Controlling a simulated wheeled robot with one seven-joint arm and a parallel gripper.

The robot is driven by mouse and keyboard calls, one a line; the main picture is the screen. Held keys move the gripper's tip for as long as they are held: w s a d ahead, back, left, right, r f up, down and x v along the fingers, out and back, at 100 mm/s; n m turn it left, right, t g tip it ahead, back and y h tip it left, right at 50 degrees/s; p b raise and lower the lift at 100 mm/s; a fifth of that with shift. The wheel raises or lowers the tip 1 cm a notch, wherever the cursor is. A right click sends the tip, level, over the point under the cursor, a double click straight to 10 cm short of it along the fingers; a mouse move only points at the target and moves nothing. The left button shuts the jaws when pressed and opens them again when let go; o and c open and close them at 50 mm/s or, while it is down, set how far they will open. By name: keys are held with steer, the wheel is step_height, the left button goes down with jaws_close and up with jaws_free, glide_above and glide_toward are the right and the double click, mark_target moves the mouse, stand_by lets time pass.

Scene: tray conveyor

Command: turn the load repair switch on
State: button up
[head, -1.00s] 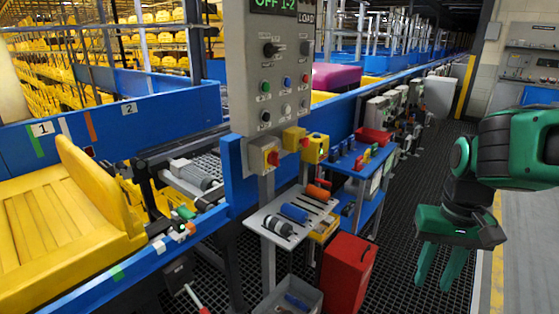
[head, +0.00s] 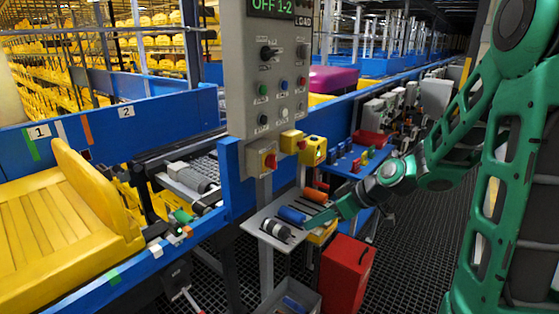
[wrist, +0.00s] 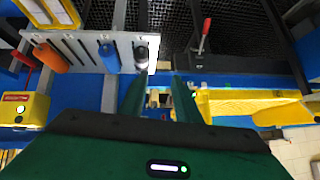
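A grey control panel (head: 270,90) stands upright left of centre in the head view, with a LOAD plate (head: 303,16) and a display reading OFF 1-2. It carries a black rotary switch (head: 270,52), another dark knob (head: 303,54) and several coloured buttons. Their small labels are unreadable, so I cannot tell which is the load repair switch. A red rotary switch (head: 270,161) sits on a box at the panel's foot. My gripper (head: 312,221) is below and right of the panel, over the tool shelf. In the wrist view its fingers (wrist: 159,88) are apart with nothing held between them.
The tool shelf (head: 262,229) holds blue, orange and black cylinders. Yellow boxes (head: 313,150) jut out beside the panel. A red cabinet (head: 345,280) stands below. A yellow tray (head: 55,225) sits on the conveyor at left. Blue shelving (head: 350,160) stands to the right.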

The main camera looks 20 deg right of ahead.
steer(key=w+a+r+n+t+y, duration=0.1)
steer(key=w+a+r+t+y, duration=0.15)
steer(key=w+r+t, duration=0.4)
steer(key=t+y, duration=0.2)
glide_toward(276, 156)
steer(key=shift+m, duration=0.3)
steer(key=x, duration=0.8)
steer(key=shift+w+a, duration=0.1)
steer(key=shift+a, duration=0.05)
jaws_close()
